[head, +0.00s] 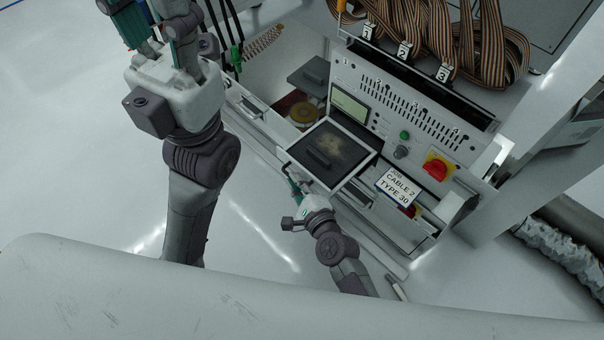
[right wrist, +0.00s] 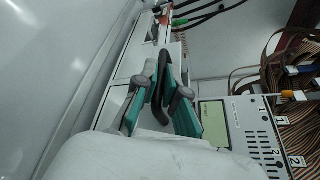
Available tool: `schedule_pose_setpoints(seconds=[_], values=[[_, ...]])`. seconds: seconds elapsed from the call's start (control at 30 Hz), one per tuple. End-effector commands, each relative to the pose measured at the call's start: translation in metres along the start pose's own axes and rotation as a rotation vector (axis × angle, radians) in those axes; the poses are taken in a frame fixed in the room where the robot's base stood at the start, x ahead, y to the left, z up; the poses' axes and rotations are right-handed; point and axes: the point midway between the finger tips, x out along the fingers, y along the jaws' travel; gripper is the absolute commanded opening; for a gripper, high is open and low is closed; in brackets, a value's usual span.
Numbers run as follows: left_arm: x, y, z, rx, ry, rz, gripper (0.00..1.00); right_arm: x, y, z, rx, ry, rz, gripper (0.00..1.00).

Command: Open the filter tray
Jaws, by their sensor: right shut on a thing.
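The filter tray (head: 349,136) appears to be the pale-framed square with a dark, dusty mesh, standing out from the machine's front in the head view. A dark bar lies across its mesh. My right gripper (head: 290,176) is at the tray's left front corner. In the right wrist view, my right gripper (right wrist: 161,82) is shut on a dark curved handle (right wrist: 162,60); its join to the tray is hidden. My left gripper (head: 145,22) is raised at the upper left, clear of the tray and cut by the picture edge; its jaw state is unclear.
A sign (head: 397,185) reading "CABLE 2 TYPE 30" is right of the tray. Behind stand a panel with a green screen (head: 350,105) and a red rotary switch (head: 436,167). Striped ribbon cables (head: 440,30) hang at the top. An open bay with a brown round part (head: 303,113) lies left. The floor at left is clear.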

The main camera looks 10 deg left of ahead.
Motion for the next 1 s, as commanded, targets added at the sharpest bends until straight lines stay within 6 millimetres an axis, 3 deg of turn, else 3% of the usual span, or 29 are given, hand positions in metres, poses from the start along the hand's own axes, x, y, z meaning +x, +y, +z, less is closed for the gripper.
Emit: schedule_pose_setpoints(seconds=[0.03,0.07,0.13,0.53,1.0], values=[[0.000,0.000,0.000,0.000,0.001,0.000,0.40,0.000,0.000,-0.001,-0.001,0.001,0.001,0.00],[0.000,0.000,0.000,0.000,0.000,0.000,0.40,0.000,0.000,-0.001,-0.001,0.001,0.001,0.11],[0.000,0.000,0.000,0.000,0.000,0.000,0.40,0.000,0.000,-0.001,-0.001,0.001,0.001,0.21],[0.000,0.000,0.000,0.000,0.002,0.000,0.40,-0.008,0.001,-0.002,-0.001,0.001,0.002,0.21],[0.000,0.000,0.000,0.000,0.001,0.000,0.40,-0.099,0.001,-0.002,-0.002,0.001,0.003,0.21]])
